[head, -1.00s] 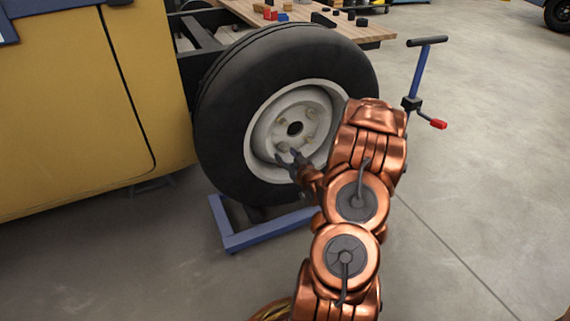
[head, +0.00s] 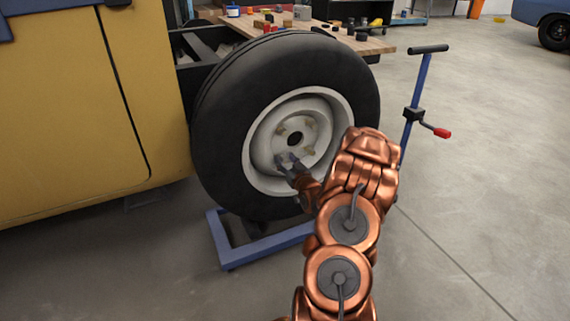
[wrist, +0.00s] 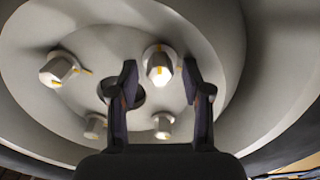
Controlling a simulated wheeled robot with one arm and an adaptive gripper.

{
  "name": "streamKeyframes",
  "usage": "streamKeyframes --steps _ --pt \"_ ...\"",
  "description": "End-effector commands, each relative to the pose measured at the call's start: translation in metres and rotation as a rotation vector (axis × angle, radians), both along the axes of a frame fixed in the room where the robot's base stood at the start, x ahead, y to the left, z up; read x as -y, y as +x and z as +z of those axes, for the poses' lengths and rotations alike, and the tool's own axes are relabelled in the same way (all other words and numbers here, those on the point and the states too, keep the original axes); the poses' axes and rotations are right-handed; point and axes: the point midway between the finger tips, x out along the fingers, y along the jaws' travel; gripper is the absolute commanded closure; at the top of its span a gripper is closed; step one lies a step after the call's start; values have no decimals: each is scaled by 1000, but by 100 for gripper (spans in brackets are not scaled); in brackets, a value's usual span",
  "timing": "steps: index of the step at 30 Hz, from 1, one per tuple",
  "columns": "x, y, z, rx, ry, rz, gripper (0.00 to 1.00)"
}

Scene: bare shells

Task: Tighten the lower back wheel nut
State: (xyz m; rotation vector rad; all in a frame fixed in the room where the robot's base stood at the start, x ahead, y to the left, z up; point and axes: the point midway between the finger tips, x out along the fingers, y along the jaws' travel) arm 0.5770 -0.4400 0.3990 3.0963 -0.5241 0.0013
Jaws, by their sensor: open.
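The wheel (head: 215,130) is a black tire on a pale rim (head: 262,150) with a dark centre hole (head: 294,139). In the wrist view several pale nuts with yellow marks surround the centre hole (wrist: 125,97). One nut (wrist: 160,62) appears between my open fingertips, and I cannot tell whether they touch it. Another nut (wrist: 57,70) is to the left, and two smaller-looking nuts (wrist: 95,126) (wrist: 163,127) show lower in the picture. My gripper (head: 284,160) is at the rim's lower part in the head view; it also shows in the wrist view (wrist: 160,82), empty.
A blue floor frame (head: 262,246) lies under the wheel. A blue crank stand (head: 416,90) with a red handle stands to the right. A wooden workbench (head: 345,42) with small parts is behind the wheel. The yellow vehicle body (head: 60,120) is at left. Open floor lies at right.

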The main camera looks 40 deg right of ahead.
Motion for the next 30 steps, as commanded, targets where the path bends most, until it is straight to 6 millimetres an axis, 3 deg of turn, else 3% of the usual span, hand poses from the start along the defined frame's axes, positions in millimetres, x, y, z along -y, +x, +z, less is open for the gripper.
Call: streamKeyframes --steps 12,26,30 --pt "2 5 0 -1 3 0 51" --pt "2 5 0 -1 1 -1 99" --pt "2 5 0 -1 1 -1 100"
